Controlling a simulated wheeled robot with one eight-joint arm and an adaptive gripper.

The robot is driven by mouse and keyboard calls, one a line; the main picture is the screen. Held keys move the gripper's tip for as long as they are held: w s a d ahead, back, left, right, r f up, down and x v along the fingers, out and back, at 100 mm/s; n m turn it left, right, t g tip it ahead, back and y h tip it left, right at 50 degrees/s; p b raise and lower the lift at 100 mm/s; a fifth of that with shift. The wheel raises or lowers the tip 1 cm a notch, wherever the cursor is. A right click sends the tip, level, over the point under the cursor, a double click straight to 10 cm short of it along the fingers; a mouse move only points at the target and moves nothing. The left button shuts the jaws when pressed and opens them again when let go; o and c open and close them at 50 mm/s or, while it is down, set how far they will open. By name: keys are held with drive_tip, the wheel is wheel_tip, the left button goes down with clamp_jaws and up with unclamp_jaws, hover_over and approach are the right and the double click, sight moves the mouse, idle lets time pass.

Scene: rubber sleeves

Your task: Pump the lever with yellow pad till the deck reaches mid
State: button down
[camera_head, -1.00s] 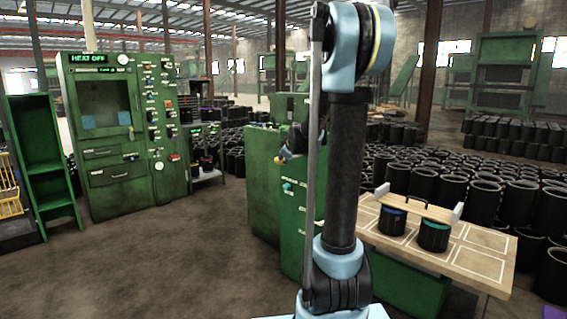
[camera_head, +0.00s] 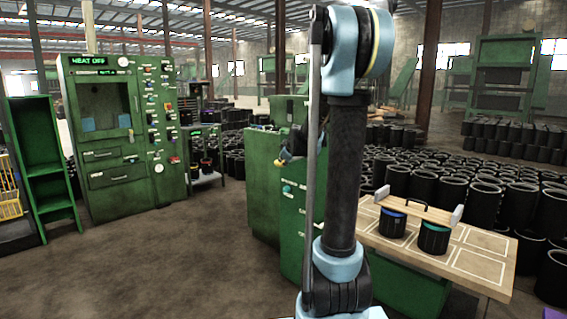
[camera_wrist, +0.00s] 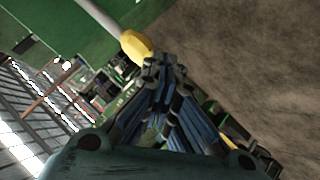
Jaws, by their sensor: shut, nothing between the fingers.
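The yellow pad (camera_wrist: 135,46) is on the end of a pale lever rod (camera_wrist: 100,16) in the wrist view, in front of a green machine surface. My gripper (camera_wrist: 164,64) is shut, with nothing seen between its fingers. Its fingertips are right beside the pad's lower right edge; I cannot tell whether they touch. In the head view, the green machine (camera_head: 262,185) stands behind my arm, which hides part of it. The lever area there is small and partly hidden. I cannot make out the deck or its height.
A green control cabinet (camera_head: 110,140) and a green shelf (camera_head: 42,160) stand at left. Many black sleeves (camera_head: 480,195) fill the right background. Open floor (camera_head: 160,265) lies at front left.

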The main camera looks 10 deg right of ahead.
drive_tip(key=w+d+r+m+g+y, duration=0.1)
drive_tip(key=d+r+y, duration=0.1)
drive_tip(key=r, duration=0.4)
drive_tip(key=w+d+r+m+g+y, duration=0.1)
drive_tip(key=w+d+r+g+y, duration=0.1)
drive_tip(key=r, duration=0.4)
drive_tip(key=shift+w+d+r+m+g, duration=0.25)
drive_tip(key=shift+w+d+m+g, duration=0.05)
drive_tip(key=shift+d, duration=0.15)
drive_tip(key=shift+f, duration=0.1)
drive_tip(key=x, duration=1)
drive_tip(key=shift+w, duration=0.1)
wheel_tip(320, 180, down, 2)
drive_tip(key=shift+f, duration=0.95)
